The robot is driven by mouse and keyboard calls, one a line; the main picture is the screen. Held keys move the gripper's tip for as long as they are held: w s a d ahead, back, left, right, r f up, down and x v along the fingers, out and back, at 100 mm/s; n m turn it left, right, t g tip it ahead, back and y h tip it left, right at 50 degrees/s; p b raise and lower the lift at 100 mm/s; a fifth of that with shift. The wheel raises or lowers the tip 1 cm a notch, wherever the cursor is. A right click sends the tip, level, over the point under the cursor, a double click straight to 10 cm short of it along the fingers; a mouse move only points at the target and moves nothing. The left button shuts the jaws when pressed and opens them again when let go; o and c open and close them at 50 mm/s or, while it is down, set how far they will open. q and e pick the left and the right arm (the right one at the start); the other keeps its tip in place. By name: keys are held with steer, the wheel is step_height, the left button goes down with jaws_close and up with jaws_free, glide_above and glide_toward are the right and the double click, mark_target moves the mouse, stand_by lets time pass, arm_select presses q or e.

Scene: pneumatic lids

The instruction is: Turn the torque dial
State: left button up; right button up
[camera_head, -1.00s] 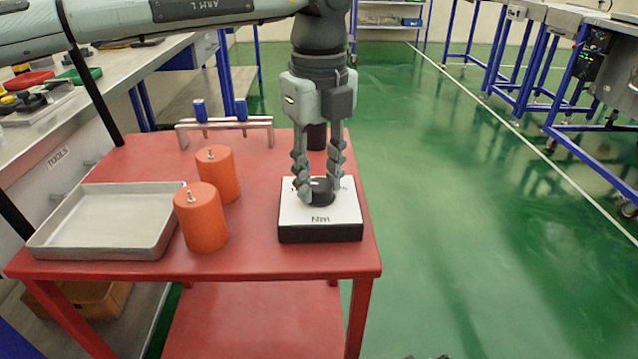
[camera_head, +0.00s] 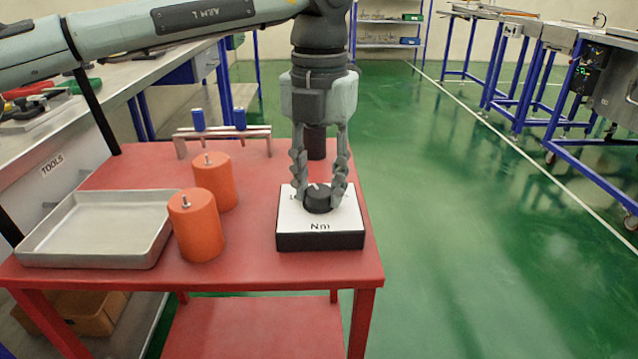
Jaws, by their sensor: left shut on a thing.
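The torque dial is a round black knob (camera_head: 319,199) with a light pointer mark on its top. It sits on a box with a white top and black sides (camera_head: 320,239), marked "Nm", near the right front edge of the red table. My left gripper (camera_head: 320,198) points straight down from above, its two fingers on the left and right sides of the knob, shut on it. Part of the scale on the white top is hidden by the fingers. My right gripper is not in view.
Two orange cylinders (camera_head: 197,226) with metal studs stand left of the box, beside a grey metal tray (camera_head: 98,258). A rack with two blue-handled tools (camera_head: 222,133) and a dark cylinder (camera_head: 316,143) stand behind. Green floor is free to the right.

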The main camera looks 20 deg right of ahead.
mark_target(320, 190)
arm_select(q)
steer(key=m, duration=0.4)
steer(key=shift+m, duration=2.1)
steer(key=o, duration=1.2)
steer(key=shift+c, duration=0.2)
step_height(320, 190, up, 12)
